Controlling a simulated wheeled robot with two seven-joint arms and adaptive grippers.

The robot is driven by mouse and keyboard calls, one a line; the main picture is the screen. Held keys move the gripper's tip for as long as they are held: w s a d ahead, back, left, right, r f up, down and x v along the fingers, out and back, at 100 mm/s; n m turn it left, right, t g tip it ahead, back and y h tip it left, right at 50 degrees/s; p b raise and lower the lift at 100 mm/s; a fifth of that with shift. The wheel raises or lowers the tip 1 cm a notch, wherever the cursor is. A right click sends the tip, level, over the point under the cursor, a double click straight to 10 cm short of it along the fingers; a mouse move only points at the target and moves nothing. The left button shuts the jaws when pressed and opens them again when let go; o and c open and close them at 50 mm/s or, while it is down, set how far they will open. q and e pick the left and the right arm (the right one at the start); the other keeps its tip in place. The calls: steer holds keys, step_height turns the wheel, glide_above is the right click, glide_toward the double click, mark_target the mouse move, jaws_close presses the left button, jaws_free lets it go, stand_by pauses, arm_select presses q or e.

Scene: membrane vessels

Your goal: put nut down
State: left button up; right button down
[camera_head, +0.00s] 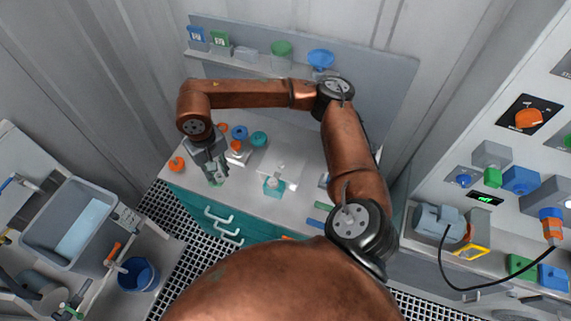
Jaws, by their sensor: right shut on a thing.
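My right gripper (214,180) points down over the left part of the grey bench top. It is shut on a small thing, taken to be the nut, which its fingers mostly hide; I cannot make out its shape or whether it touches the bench. An orange ring-like piece (177,164) lies at the bench's left edge, left of the gripper. Behind the gripper are a blue ring (239,132), a teal ring (259,138) and a small orange piece (222,128). My left gripper is out of view.
A pale plate (292,171) and a clear teal-based vessel (273,187) stand right of the gripper. A back shelf (262,66) holds coloured containers. A sink (67,226) is at left, a control panel at right. Bare bench (240,193) lies between gripper and vessel.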

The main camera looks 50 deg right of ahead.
steer(key=m, duration=0.2)
steer(key=f+m+p, duration=0.1)
steer(key=m, duration=0.1)
steer(key=s+a+m, duration=0.1)
steer(key=m, duration=0.1)
steer(key=shift+s+f+m+p, duration=0.1)
steer(key=shift+f+m+p, duration=0.2)
steer(key=shift+p, duration=0.1)
step_height(320, 180, down, 3)
steer(key=s+a+m+p, duration=0.2)
steer(key=s+m+p, duration=0.15)
steer(key=m, duration=1.05)
steer(key=m+p, duration=0.7)
steer(key=m, duration=0.8)
glide_above(250, 197)
steer(key=a, duration=0.1)
step_height(250, 197, down, 11)
steer(key=shift+s+r, duration=0.1)
steer(key=shift+r, duration=0.05)
steer(key=shift+d, duration=0.1)
steer(key=f, duration=0.1)
steer(key=f+p, duration=0.1)
steer(key=f, duration=0.2)
steer(key=shift+d+p, duration=0.35)
steer(key=shift+p, duration=0.05)
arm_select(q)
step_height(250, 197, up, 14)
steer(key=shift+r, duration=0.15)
arm_select(e)
steer(key=shift+f, duration=0.2)
